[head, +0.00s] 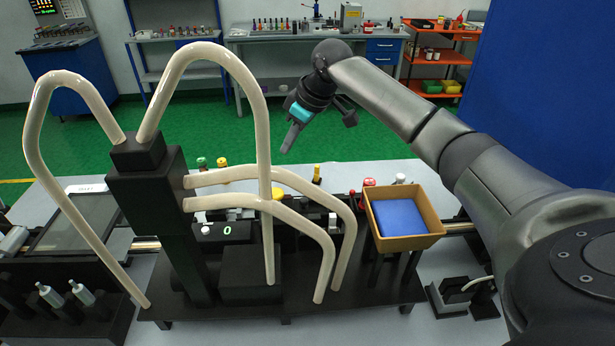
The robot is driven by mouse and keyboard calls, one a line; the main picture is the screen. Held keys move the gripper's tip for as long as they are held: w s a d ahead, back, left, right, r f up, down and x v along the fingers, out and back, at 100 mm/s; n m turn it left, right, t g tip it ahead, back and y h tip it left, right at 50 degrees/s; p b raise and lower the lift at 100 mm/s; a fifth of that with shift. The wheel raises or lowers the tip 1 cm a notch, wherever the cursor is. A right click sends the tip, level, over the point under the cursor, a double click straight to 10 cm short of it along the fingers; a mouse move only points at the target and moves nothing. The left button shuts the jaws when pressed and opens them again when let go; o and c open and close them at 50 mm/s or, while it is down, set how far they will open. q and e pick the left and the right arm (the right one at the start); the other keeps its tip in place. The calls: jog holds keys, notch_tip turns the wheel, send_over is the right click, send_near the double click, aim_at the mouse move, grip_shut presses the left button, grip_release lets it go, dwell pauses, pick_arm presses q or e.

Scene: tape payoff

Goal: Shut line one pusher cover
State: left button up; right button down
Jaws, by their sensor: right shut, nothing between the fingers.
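I cannot tell which part is the line one pusher cover. A dark flat panel in a frame (75,240) lies at the left of the bench, partly behind a cream tube. A black machine (150,215) with several bent cream tubes stands in the middle, with a small display (227,230) reading 0. My right gripper (287,148) is shut and empty, its fingers pointing down above the far edge of the bench, behind the tubes. My left gripper is out of view.
A tan bin (440,222) with a blue pad inside stands on black legs at the right. Small yellow, green and red knobs line the bench behind the tubes. The tall tubes rise left of my right gripper. Open green floor (370,135) lies beyond the bench.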

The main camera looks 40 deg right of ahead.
aim_at(310, 215)
jog(key=shift+n+g, duration=0.3)
jog(key=shift+g, duration=0.4)
jog(key=s+x, duration=0.1)
jog(key=x, duration=0.7)
jog(key=s+f+x, duration=0.1)
jog(key=x, duration=0.2)
jog(key=shift+s+d+f, duration=0.1)
jog(key=shift+s+f, duration=0.1)
jog(key=shift+f, duration=0.15)
jog(key=s+d, duration=0.1)
jog(key=s+d+p, duration=0.1)
jog(key=s, duration=0.1)
jog(key=shift+s+f, duration=0.15)
